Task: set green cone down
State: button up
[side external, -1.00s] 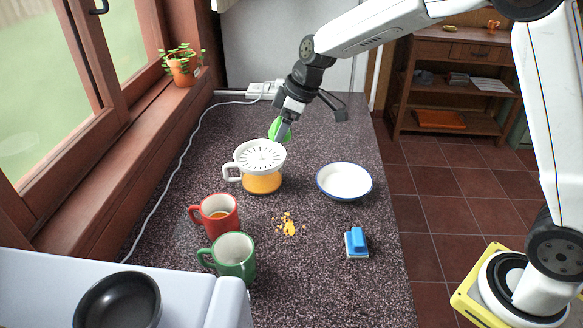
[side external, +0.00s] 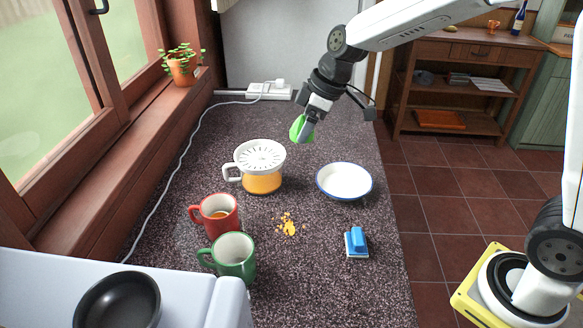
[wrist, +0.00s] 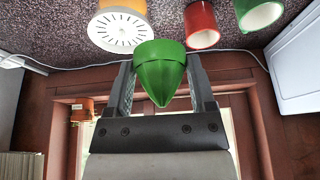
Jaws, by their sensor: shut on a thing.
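The green cone (side external: 297,130) is held in the air above the counter, behind the white plate and to the right of the juicer. My gripper (side external: 306,131) is shut on it. In the wrist view the cone (wrist: 160,72) sits between the two fingers of my gripper (wrist: 161,80), its tip toward the palm and its wide end away from it. In the side view part of the cone is hidden by a finger.
A juicer with a white strainer top (side external: 260,156) and orange body stands left of a blue-rimmed white plate (side external: 344,181). A red mug (side external: 217,214), green mug (side external: 234,258), yellow crumbs (side external: 287,225) and a blue sponge brush (side external: 356,242) are nearer. The back counter is mostly clear.

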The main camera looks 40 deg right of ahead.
dwell(0.3)
jog(key=s+d+f+m, duration=0.1)
jog(key=s+d+f, duration=0.2)
jog(key=s+d, duration=0.3)
jog(key=s+d+f, duration=0.4)
jog(key=s+d, duration=0.1)
jog(key=s, duration=0.4)
jog(key=shift+s+d+f+m+t, duration=0.25)
jog(key=shift+d+m+t, duration=0.05)
jog(key=shift+d+m, duration=0.1)
jog(key=shift+w, duration=0.15)
send_over(347, 188)
jog(key=s, duration=0.1)
notch_tip(347, 188, down, 8)
jog(key=shift+s, duration=0.1)
jog(key=shift+w+f, duration=0.6)
jog(key=shift+f, duration=0.05)
